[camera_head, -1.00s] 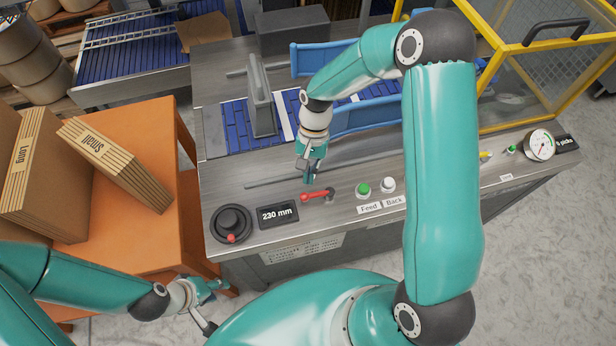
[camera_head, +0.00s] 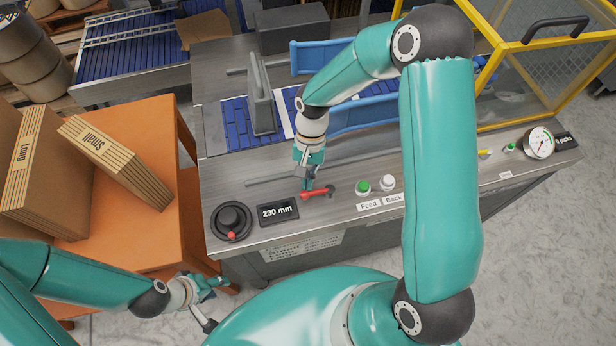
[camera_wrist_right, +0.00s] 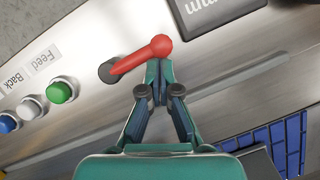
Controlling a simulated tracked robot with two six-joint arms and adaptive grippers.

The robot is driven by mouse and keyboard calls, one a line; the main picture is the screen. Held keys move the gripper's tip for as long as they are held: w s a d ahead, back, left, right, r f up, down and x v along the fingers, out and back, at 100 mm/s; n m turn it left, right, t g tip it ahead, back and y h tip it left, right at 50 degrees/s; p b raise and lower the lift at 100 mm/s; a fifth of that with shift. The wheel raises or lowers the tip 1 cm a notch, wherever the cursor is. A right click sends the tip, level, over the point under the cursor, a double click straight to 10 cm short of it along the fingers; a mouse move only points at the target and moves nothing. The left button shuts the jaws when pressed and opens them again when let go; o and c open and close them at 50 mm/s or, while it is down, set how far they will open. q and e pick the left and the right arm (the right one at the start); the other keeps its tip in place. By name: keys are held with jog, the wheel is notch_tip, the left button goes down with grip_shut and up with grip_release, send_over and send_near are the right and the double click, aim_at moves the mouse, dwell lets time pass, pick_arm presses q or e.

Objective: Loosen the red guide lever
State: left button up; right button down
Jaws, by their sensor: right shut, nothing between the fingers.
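The red guide lever (camera_head: 317,193) lies on the steel control panel between the 230 mm display and the green Feed button. In the right wrist view the red guide lever (camera_wrist_right: 142,57) runs from a dark pivot to a round red knob. My right gripper (camera_head: 308,187) is shut and empty, with its tips at the knob end of the lever. In the right wrist view its tips (camera_wrist_right: 159,68) appear right beside the knob; I cannot tell whether they touch. My left gripper (camera_head: 207,290) is low at the left, away from the panel, and its jaws are too small to judge.
The 230 mm display (camera_head: 278,212) and a black crank wheel with a red knob (camera_head: 231,222) are left of the lever. The green Feed button (camera_head: 363,187) and white Back button (camera_head: 387,183) are right of it. Cartons lie on an orange table (camera_head: 160,235) at left.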

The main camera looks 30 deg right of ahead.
jog(key=shift+s+a, duration=0.1)
jog(key=shift+s, duration=0.05)
jog(key=n+b, duration=0.1)
jog(key=s+n, duration=0.1)
jog(key=shift+a+f+n+h+b, duration=0.15)
jog(key=shift+a+n+h+b, duration=0.2)
jog(key=shift+n+h, duration=0.05)
jog(key=n, duration=0.1)
jog(key=s+n+h+b, duration=0.1)
jog(key=n, duration=0.1)
jog(key=s+n+b, duration=0.1)
jog(key=shift+s+a+n+g+h, duration=0.1)
jog(key=shift+a+n+g+h, duration=0.2)
jog(key=shift+g, duration=0.1)
jog(key=s+n, duration=0.1)
jog(key=n+h+b, duration=0.1)
jog(key=n, duration=0.1)
jog(key=shift+s+d+n, duration=0.1)
jog(key=shift+s+n, duration=0.2)
jog(key=shift+s, duration=0.1)
jog(key=shift+s+d+n+t+h+b, duration=0.25)
jog(key=shift+s+n+b, duration=0.2)
jog(key=shift+n, duration=0.5)
jog(key=shift+s+d+n+t+h+b, duration=0.2)
jog(key=shift+s+n+h+b, duration=0.2)
jog(key=shift+n, duration=0.55)
jog(key=shift+r, duration=0.25)
jog(key=v, duration=1.1)
jog(key=shift+w+r, duration=0.25)
jog(key=shift+r, duration=0.1)
